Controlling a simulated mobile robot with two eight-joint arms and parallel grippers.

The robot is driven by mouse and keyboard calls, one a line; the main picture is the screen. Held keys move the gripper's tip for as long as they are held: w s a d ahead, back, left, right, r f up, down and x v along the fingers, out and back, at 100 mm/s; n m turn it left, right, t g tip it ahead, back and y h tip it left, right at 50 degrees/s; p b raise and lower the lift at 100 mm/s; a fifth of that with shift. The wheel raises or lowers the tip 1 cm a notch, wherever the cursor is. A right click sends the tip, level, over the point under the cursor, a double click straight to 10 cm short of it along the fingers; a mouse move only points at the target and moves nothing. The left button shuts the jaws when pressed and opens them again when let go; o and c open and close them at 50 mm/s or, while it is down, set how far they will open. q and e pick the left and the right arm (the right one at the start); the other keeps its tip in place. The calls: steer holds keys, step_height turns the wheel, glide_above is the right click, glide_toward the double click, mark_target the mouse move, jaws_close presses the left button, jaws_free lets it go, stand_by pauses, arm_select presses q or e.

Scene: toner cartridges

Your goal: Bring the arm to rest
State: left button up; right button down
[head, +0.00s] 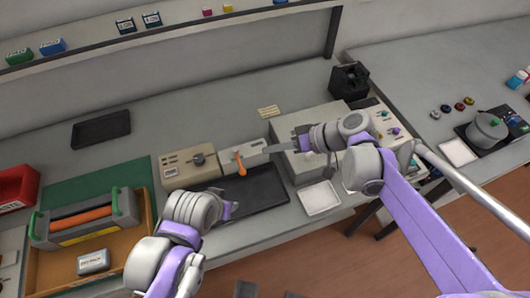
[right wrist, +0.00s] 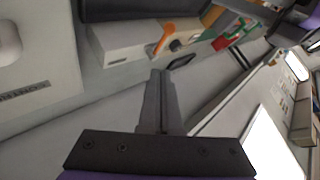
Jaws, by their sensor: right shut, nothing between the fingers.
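My right gripper (head: 270,149) reaches in from the right over the bench, pointing left. Its fingers are shut and empty, and in the right wrist view the closed fingers (right wrist: 160,95) lie together over the grey bench surface. In the head view its tips are close to a small grey box with an orange lever (head: 240,162); whether they touch it cannot be told. My left gripper (head: 230,210) is at the lower middle, in front of a black tray (head: 262,190); its fingers are too small and turned to read.
A grey cartridge with an orange roller and green ends (head: 82,218) lies in a brown tray (head: 45,265) at the left. A large beige machine (head: 300,165) stands below the right gripper. A white tray (head: 320,198) sits at the bench's front. A shelf (head: 180,30) runs behind.

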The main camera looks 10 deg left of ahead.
steer(key=s+d+r, duration=0.1)
steer(key=d+r, duration=0.3)
steer(key=s+d+f+m+t+h, duration=0.2)
steer(key=s+d+f+m+h, duration=0.2)
steer(key=s+d, duration=0.3)
steer(key=s+d+f+m+t+h, duration=0.3)
steer(key=s+d+f+h, duration=0.4)
steer(key=d, duration=0.7)
steer(key=shift+d+m, duration=0.15)
steer(key=shift+m, duration=0.75)
steer(key=shift+s, duration=0.1)
